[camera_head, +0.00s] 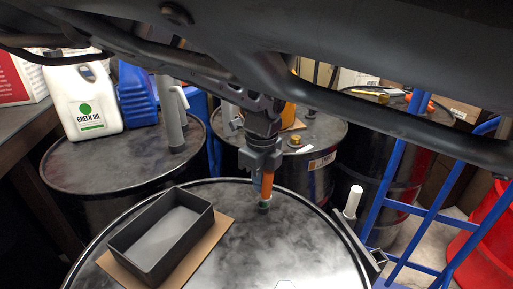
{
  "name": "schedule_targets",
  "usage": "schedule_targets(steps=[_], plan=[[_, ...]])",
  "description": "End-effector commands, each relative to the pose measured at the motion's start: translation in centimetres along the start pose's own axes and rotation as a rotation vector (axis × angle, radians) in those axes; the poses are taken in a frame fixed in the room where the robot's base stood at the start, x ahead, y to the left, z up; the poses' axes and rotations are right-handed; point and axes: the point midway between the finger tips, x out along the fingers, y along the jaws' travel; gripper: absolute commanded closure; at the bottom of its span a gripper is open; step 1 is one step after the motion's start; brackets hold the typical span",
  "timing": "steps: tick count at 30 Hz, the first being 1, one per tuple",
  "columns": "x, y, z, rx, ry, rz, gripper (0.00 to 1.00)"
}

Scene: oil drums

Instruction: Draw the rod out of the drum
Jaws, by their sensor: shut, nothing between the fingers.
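An orange rod (267,186) stands nearly upright at a small dark green fitting (264,206) on top of the near black drum (310,247). Its lower end is hidden in or behind the fitting. My gripper (265,168) points down at the rod's upper end and overlaps it in the picture. Its fingers are shut with nothing between them. Whether they touch the rod, I cannot tell.
A dark open tray (130,250) sits on cardboard (205,243) on the near drum's left side. A white-handled tool (353,201) stands at its right edge. A blue hand truck (420,210) is at right.

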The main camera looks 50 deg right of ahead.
Motion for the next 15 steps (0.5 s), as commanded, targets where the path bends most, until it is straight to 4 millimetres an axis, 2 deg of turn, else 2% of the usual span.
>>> schedule_targets(steps=[1,15], plan=[[-0.44,0.21,-1.7,-0.002,0.039,-0.002,1.0],[-1.36,0.84,-1.21,-0.005,0.028,0.017,1.0]])
